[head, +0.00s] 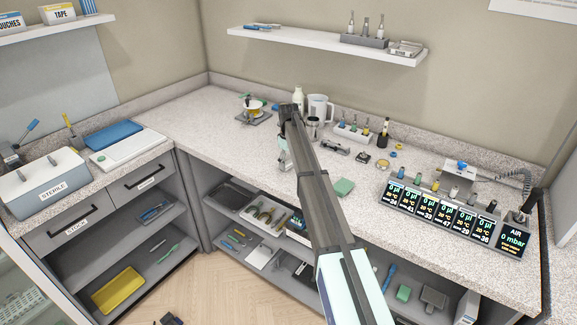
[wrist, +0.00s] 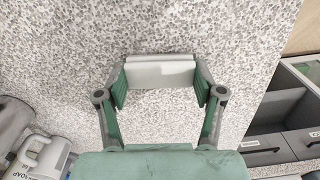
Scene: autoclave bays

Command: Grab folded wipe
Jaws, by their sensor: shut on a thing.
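The folded wipe (wrist: 160,73) is a pale grey-white block with a lighter top edge, in the upper middle of the wrist view. My gripper (wrist: 160,85) is shut on it, with one green-padded finger at each end. In the head view my gripper (head: 284,160) points down over the left part of the speckled counter. There the wipe cannot be clearly made out. I cannot tell whether the wipe touches the counter or hangs just above it.
A soap jug (wrist: 48,152) shows at lower left in the wrist view, and grey drawers (wrist: 266,148) at right. In the head view a white pitcher (head: 320,106) stands behind my arm. The counter's left stretch (head: 190,125) is clear.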

